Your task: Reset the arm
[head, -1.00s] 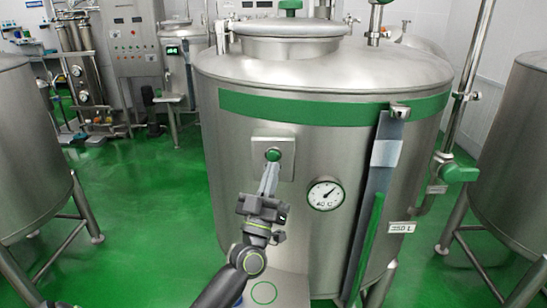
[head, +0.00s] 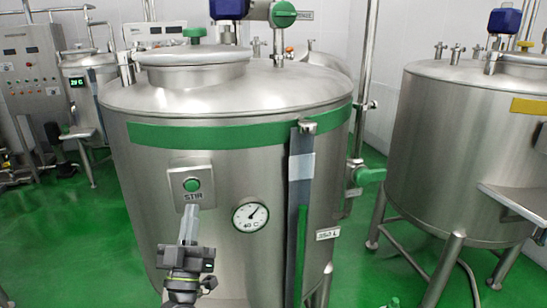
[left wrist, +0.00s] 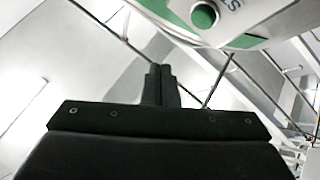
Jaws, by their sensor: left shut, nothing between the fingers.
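My left gripper (head: 189,210) is shut and empty, pointing up in front of the large steel tank (head: 140,160). Its fingertips show just below the green STIR button (head: 192,185), which sits on a square steel plate. The STIR label is visible between the button and the fingertips. In the left wrist view the closed dark fingers (left wrist: 160,82) stand upright, with the green button (left wrist: 205,16) above and to their right, apart from them. My right gripper is not in view.
A round gauge (head: 250,216) and a vertical level strip (head: 300,210) are on the tank front, right of the gripper. A second steel tank (head: 425,150) with a yellow band stands at right. Green floor (head: 375,275) lies open between the tanks.

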